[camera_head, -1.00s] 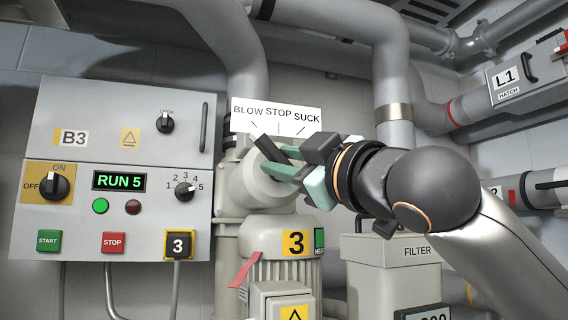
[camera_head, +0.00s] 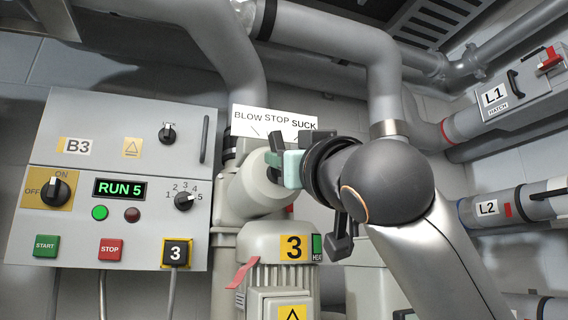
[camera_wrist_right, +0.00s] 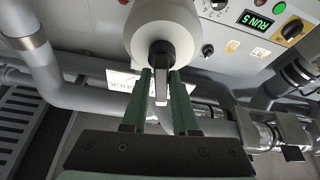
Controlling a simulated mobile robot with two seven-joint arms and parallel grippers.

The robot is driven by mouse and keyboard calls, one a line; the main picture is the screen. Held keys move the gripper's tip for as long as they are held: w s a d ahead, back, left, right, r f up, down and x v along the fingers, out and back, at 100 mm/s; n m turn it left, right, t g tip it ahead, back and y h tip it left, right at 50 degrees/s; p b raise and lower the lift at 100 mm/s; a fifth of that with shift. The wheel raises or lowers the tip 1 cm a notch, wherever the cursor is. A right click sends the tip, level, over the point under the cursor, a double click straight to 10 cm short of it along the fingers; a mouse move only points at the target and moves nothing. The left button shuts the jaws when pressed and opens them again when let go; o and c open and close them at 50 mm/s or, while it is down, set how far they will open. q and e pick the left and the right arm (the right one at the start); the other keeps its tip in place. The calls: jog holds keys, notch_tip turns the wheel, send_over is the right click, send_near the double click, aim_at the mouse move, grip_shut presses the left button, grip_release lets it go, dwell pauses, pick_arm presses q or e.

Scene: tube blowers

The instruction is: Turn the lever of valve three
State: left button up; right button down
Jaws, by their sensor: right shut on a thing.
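The valve-three body (camera_head: 253,190) is a rounded grey housing above the motor marked 3 (camera_head: 292,247). A white sign (camera_head: 250,116) reading BLOW, STOP, SUCK stands behind it. My right gripper (camera_head: 277,168) reaches in from the right, its green fingers at the valve face. In the right wrist view the black lever (camera_wrist_right: 159,60) lies between my right gripper's green fingers (camera_wrist_right: 160,85), which are shut on it. In the head view, a dark piece that looks like the lever (camera_head: 277,141) shows just above the fingers; the rest is hidden. My left gripper is out of view.
A control panel (camera_head: 110,130) marked B3 stands at the left; its display (camera_head: 119,187) reads RUN 5. A thick grey pipe (camera_head: 385,80) runs behind my right arm.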

jog(key=shift+w+a+f+m+h+b, duration=0.1)
jog(key=shift+f+m+h+b, duration=0.2)
jog(key=shift+m, duration=0.4)
jog(key=shift+w+a+f+m+h+b, duration=0.15)
jog(key=shift+m+h, duration=0.25)
jog(key=shift+m, duration=0.3)
dwell(0.9)
jog(key=shift+s+d, duration=0.1)
jog(key=c, duration=0.9)
grip_release()
jog(key=shift+s+d+r, duration=0.1)
jog(key=shift+o, duration=0.5)
jog(key=shift+r, duration=0.1)
jog(key=b+v, duration=0.4)
jog(key=v, duration=0.8)
jog(key=shift+f+b, duration=0.25)
jog(key=shift+b, duration=0.15)
